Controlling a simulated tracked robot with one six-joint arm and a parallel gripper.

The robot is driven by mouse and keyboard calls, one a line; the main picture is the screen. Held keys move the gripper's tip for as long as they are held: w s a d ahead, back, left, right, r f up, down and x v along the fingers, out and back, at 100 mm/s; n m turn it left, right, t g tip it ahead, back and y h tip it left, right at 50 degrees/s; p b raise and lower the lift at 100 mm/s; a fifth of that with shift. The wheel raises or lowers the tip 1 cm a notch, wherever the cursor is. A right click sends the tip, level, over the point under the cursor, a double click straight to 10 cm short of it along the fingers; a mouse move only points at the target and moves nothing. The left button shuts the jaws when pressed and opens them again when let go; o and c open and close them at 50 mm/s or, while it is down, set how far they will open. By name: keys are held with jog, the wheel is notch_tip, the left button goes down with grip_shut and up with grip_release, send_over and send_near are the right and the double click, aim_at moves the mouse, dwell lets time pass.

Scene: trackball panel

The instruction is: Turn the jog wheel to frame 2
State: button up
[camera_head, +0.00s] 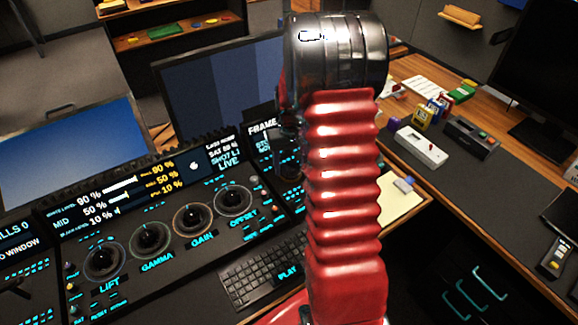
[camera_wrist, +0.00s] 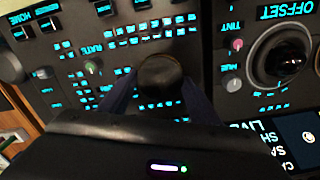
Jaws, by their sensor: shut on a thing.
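In the wrist view, a dark round knob (camera_wrist: 160,70), which looks like the jog wheel, stands on the black panel among lit cyan keys. My gripper (camera_wrist: 160,88) has one dark finger on each side of it and is shut on it. Its turn angle cannot be read.
The grading panel's trackballs, such as the OFFSET trackball (camera_head: 229,200), lie left of my arm. The OFFSET trackball also shows in the wrist view (camera_wrist: 282,58), near small knobs. A keyboard (camera_head: 262,272) lies in front. A monitor (camera_head: 222,85) stands behind; small devices lie right.

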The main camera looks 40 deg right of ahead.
aim_at(290, 168)
jog(key=shift+a, duration=0.1)
jog(key=o, duration=1)
jog(key=shift+o, duration=0.2)
jog(key=shift+r, duration=0.15)
notch_tip(290, 168, up, 14)
jog(key=shift+f, duration=0.25)
jog(key=shift+w+f, duration=0.1)
